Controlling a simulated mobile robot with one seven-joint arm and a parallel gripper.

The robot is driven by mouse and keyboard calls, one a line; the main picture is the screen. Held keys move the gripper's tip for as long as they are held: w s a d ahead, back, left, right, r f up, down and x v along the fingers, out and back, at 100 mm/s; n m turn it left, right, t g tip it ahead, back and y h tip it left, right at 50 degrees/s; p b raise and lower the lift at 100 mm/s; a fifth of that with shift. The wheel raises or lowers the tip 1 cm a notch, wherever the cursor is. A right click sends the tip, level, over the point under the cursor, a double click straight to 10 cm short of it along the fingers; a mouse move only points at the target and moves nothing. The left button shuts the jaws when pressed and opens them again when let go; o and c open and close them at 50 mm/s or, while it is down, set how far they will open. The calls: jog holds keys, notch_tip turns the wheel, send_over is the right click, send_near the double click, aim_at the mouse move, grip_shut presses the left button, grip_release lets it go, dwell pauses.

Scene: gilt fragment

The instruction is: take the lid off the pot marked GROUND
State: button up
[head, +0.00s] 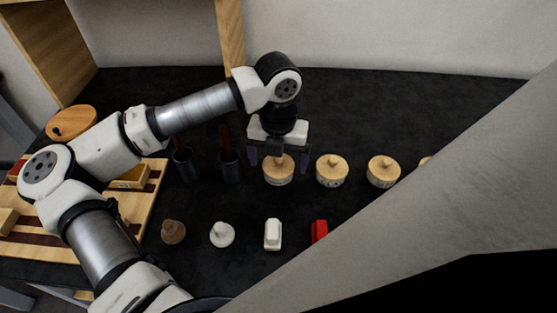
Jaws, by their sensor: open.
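A row of small round pots with pale wooden lids and knobs stands on the black table. The left pot (278,178) is directly under my gripper (278,164). The middle pot (332,181) and the right pot (383,180) stand apart to its right. Part of another lid (425,160) shows at the grey slanted surface's edge. Dark marks show on the pot fronts, but they are too small to read, so I cannot tell which says GROUND. My gripper points down and is open, its fingers on either side of the left pot's lid knob. I cannot tell whether they touch it.
Two dark cups with brushes or handles, a left cup (186,164) and a right cup (229,165), stand left of my gripper. A brown piece (173,232), white piece (222,235), white block (273,235) and red block (319,231) lie in front. A grey slanted surface (450,190) hides the right side.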

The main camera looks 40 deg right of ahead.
jog(key=c, duration=1.1)
